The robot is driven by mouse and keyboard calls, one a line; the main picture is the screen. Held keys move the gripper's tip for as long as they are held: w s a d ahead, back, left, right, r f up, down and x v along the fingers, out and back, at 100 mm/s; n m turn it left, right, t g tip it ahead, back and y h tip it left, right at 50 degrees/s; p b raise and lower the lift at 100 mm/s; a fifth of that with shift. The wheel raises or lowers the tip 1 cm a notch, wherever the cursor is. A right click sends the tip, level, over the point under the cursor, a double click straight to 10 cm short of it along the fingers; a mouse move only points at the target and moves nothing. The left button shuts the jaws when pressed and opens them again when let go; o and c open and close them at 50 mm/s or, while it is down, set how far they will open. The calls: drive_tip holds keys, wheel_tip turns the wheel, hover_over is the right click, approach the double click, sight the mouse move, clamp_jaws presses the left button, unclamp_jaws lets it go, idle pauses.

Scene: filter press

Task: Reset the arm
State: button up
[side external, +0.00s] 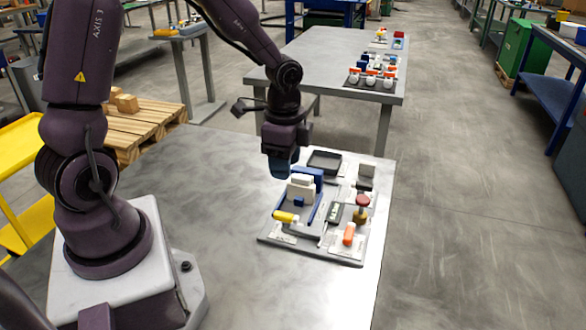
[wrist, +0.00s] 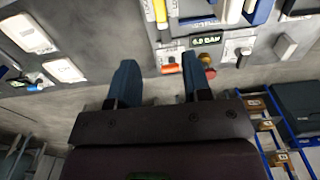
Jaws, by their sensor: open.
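My gripper (side external: 283,165) hangs pointing down over the metal table, above and just left of the back of the filter press board. In the wrist view its two blue fingers (wrist: 160,78) stand apart with nothing between them. The filter press (side external: 301,191) has white plates between blue rails on a grey board (side external: 271,240). A yellow handle (side external: 286,216) is at its front left, an orange handle (side external: 349,234) at the front right and a red knob (side external: 362,201) at the right. The wrist view shows a pressure display (wrist: 206,40). The gripper appears clear of the press.
A black tray (side external: 324,162) lies at the back of the board. A second table (side external: 335,50) with small fittings stands behind. A wooden pallet (side external: 140,125) is to the left. The front of my table (side external: 265,290) is bare.

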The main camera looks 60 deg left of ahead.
drive_tip(key=s+d+r+n+t, duration=0.2)
drive_tip(key=s+r+n, duration=0.2)
drive_tip(key=s+r, duration=0.2)
drive_tip(key=s+d+r+n+t, duration=0.3)
drive_tip(key=s+r+n, duration=0.2)
drive_tip(key=r, duration=0.6)
drive_tip(key=shift+s+d+r+t, duration=0.25)
drive_tip(key=shift+s+d+t, duration=0.1)
drive_tip(key=shift+s, duration=0.25)
